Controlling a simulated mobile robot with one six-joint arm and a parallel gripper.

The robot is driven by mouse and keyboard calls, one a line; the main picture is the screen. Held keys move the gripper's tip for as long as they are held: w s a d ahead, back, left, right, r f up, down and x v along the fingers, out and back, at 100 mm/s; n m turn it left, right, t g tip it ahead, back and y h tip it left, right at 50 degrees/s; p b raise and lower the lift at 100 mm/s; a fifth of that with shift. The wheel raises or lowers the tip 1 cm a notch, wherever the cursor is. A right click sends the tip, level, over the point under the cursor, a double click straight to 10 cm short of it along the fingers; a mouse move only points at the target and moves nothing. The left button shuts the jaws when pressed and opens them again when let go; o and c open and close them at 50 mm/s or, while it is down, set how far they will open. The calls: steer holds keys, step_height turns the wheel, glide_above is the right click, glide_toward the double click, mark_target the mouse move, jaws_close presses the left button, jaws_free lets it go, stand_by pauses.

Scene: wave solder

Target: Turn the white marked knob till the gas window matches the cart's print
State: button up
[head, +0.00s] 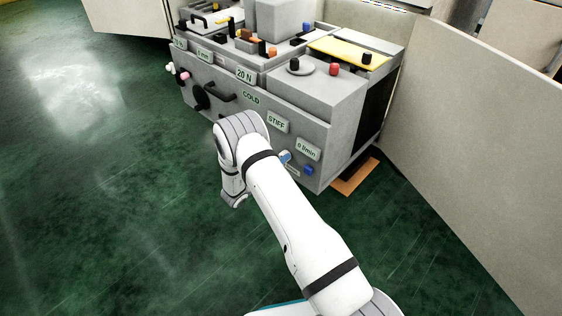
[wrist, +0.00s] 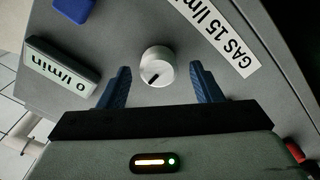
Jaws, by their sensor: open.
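The white knob (wrist: 157,64) with a dark mark sits on the grey panel in the wrist view. Its mark points down and slightly left in that picture. My gripper (wrist: 160,69) is open, with one blue finger on each side of the knob and a visible gap on both sides. The gas window (wrist: 62,68) reads 0 l/min; it also shows in the head view (head: 308,149). A white printed strip (wrist: 216,34) reads GAS 15 l/min, its end cut off by the picture edge. In the head view my arm hides most of the gripper.
A blue knob (wrist: 73,9) lies beyond the window; it also shows in the head view (head: 308,170). A pale wall panel (head: 465,130) stands on the right. Green floor on the left is clear.

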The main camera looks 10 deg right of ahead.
steer(key=shift+w+d, duration=0.4)
steer(key=shift+d, duration=0.1)
steer(key=c, duration=0.9)
steer(key=shift+d, duration=0.1)
steer(key=shift+c, duration=0.5)
